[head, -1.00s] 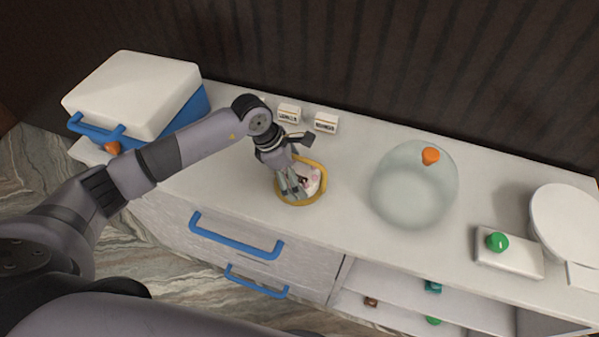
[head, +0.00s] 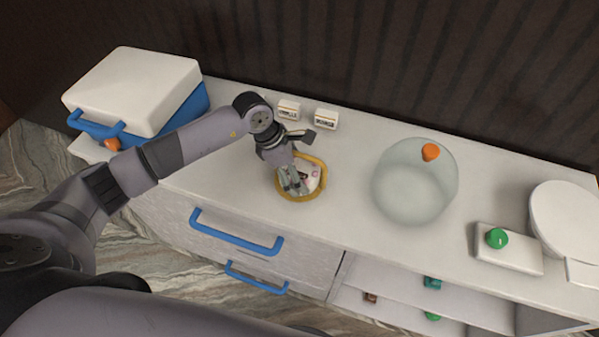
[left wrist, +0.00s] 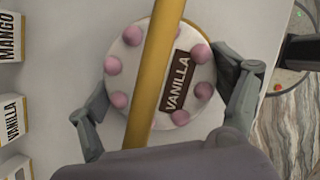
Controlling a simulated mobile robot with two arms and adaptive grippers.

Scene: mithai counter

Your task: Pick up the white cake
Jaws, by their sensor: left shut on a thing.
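The white cake (left wrist: 140,65) is round, with pink balls around its top and a dark "VANILLA" label. It also shows in the head view (head: 313,174), partly hidden by my left gripper (head: 292,184). A yellow band (left wrist: 153,75) crosses over the cake in the left wrist view; in the head view yellow (head: 322,163) shows around the cake's edge. My left gripper (left wrist: 160,88) has one finger on each side of the cake and is shut on it. I cannot tell whether the cake is clear of the counter. My right gripper is not in view.
Small label boxes (head: 326,119) stand behind the cake. A clear glass dome (head: 413,190) with an orange knob stands to the right. Further right are a white block (head: 510,262) with a green knob (head: 496,238) and a white round object (head: 568,222). A blue-white cooler (head: 135,88) is left.

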